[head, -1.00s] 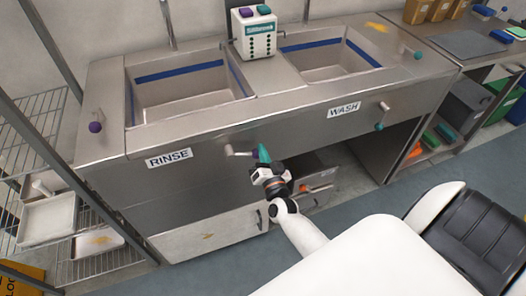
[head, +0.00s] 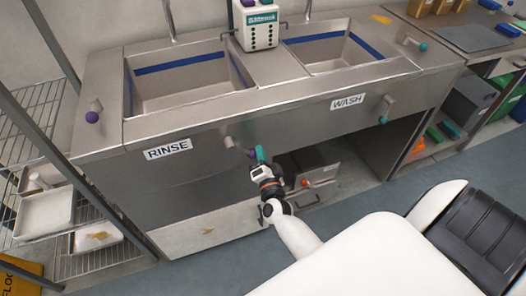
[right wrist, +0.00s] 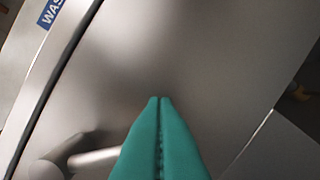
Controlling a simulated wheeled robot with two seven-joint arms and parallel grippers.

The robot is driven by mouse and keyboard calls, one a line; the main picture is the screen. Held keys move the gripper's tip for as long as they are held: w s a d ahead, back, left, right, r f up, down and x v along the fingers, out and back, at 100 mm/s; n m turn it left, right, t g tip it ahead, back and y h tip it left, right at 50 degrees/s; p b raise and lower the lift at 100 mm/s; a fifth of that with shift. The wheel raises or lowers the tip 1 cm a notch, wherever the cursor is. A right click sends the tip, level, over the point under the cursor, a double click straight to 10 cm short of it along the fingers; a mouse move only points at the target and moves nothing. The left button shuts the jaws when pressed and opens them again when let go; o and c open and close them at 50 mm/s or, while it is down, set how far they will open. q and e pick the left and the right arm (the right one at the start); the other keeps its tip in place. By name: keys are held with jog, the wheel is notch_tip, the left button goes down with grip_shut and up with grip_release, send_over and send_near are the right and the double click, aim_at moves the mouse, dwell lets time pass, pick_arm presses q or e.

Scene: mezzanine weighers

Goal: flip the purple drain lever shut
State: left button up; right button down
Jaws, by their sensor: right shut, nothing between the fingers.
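The purple drain lever (head: 251,154) is on the sink's front panel between the RINSE and WASH labels. Its grey arm slopes right and slightly down from its pivot to a purple knob. My right gripper (head: 260,154) has its teal fingers shut and empty, close beside the knob on its right; I cannot tell if they touch. In the right wrist view the shut fingers (right wrist: 160,105) point at the bare steel panel. The grey lever (right wrist: 92,158) shows at lower left there, its end hidden behind the fingers. My left gripper is not in view.
Another purple-knobbed lever (head: 92,116) stands on the counter at left. Below the panel are a lower door (head: 205,228) and a grey box (head: 318,172). The panel around the gripper is clear.

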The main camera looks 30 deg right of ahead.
jog(key=shift+w+a+f+m+g+b, duration=0.25)
jog(key=shift+a+f+m+b, duration=0.5)
jog(key=shift+m, duration=0.85)
jog(key=shift+w+a+f+m+g+b, duration=0.25)
jog(key=shift+a+f+m, duration=0.55)
jog(key=shift+a+m, duration=0.6)
jog(key=shift+w+a+f+m+g+b, duration=0.25)
jog(key=shift+a+f+m+b, duration=0.45)
jog(key=shift+m, duration=1.1)
jog(key=shift+a+f, duration=0.1)
jog(key=shift+a, duration=0.05)
